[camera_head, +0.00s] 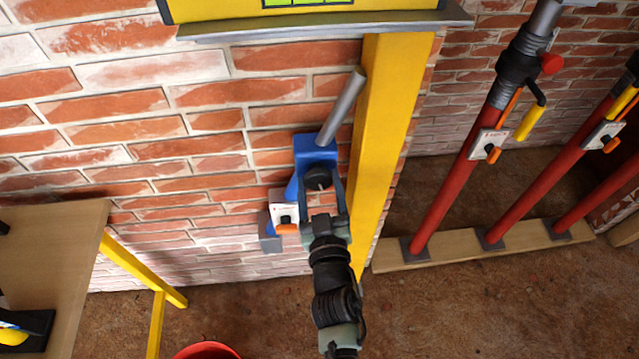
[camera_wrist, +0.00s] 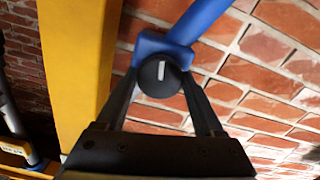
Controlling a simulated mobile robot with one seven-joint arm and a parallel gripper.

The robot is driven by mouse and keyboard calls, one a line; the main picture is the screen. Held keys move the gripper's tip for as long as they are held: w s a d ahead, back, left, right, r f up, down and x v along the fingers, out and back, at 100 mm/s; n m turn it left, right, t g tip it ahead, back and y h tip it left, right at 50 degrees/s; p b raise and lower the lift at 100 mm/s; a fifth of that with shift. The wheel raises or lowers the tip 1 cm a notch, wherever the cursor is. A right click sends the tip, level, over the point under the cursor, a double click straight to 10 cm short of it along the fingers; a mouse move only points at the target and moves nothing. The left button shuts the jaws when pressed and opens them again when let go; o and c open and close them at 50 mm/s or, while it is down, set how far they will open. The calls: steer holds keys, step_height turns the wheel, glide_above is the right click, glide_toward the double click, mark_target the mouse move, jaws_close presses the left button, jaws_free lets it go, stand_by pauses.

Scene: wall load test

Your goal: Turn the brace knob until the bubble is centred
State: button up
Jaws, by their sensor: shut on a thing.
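The brace knob (camera_head: 318,180) is round and black, on a blue brace body (camera_head: 312,147) beside the yellow post. In the wrist view the knob (camera_wrist: 159,76) shows a pale line on its face, close to upright. My gripper (camera_head: 321,190) is shut on the knob, with one finger on each side; the gripper also shows in the wrist view (camera_wrist: 160,84). A grey tube (camera_head: 343,106) slants up right from the brace. A green strip (camera_head: 308,2) at the top edge has dark dividing lines and is cut off by the frame. I cannot make out a bubble in it.
The yellow post (camera_head: 383,140) stands just right of my gripper. A white box with an orange lever (camera_head: 286,228) sits below left of the knob. Several red props (camera_head: 455,184) stand at the right. A wooden table (camera_head: 50,250) is at the left.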

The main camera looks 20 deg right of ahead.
steer(key=shift+n, duration=2.2)
steer(key=shift+c, duration=0.3)
steer(key=o, duration=1.4)
steer(key=shift+c, duration=0.2)
steer(key=b+v, duration=0.2)
steer(key=v, duration=1.1)
